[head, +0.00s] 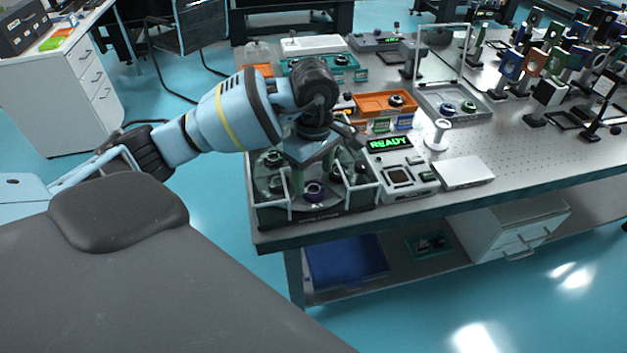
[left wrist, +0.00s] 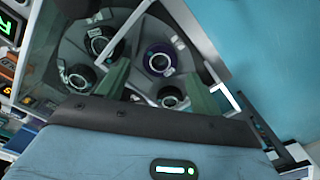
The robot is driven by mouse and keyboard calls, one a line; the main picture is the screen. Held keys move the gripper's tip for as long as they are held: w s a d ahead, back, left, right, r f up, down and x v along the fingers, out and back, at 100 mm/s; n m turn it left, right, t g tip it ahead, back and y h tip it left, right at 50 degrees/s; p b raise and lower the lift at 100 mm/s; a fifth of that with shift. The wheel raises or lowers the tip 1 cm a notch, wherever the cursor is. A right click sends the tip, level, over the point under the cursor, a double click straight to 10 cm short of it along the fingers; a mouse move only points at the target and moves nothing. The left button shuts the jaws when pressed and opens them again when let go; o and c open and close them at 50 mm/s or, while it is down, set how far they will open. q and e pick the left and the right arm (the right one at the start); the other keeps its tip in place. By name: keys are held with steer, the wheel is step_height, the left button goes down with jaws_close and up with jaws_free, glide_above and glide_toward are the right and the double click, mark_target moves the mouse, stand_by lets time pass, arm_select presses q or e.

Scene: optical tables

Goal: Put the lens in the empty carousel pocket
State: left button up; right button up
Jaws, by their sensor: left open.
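The carousel (head: 270,205) stands in a clear-walled, white-posted case at the near left corner of the table. It holds several dark-rimmed lenses, one with a purple ring (head: 314,192). My left gripper (head: 322,172) points down over the carousel, inside the case outline, and partly hides it. In the left wrist view its two green fingers (left wrist: 157,88) are spread with nothing held between them. The purple-ringed lens (left wrist: 158,60) appears just beyond the gap, seated on the grey carousel disc (left wrist: 128,50). I cannot make out an empty pocket. My right gripper is not in view.
A device reading READY (head: 390,144) stands right of the case, beside a white box (head: 463,172). An orange tray (head: 372,103) and a grey tray (head: 428,100) hold lens-like parts. Posts with optics crowd the far right. Perforated tabletop (head: 530,150) is clear at the near right.

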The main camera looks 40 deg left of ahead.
mark_target(314, 189)
arm_select(q)
step_height(314, 189, up, 9)
stand_by(0.3)
steer(key=shift+f, duration=0.15)
stand_by(0.9)
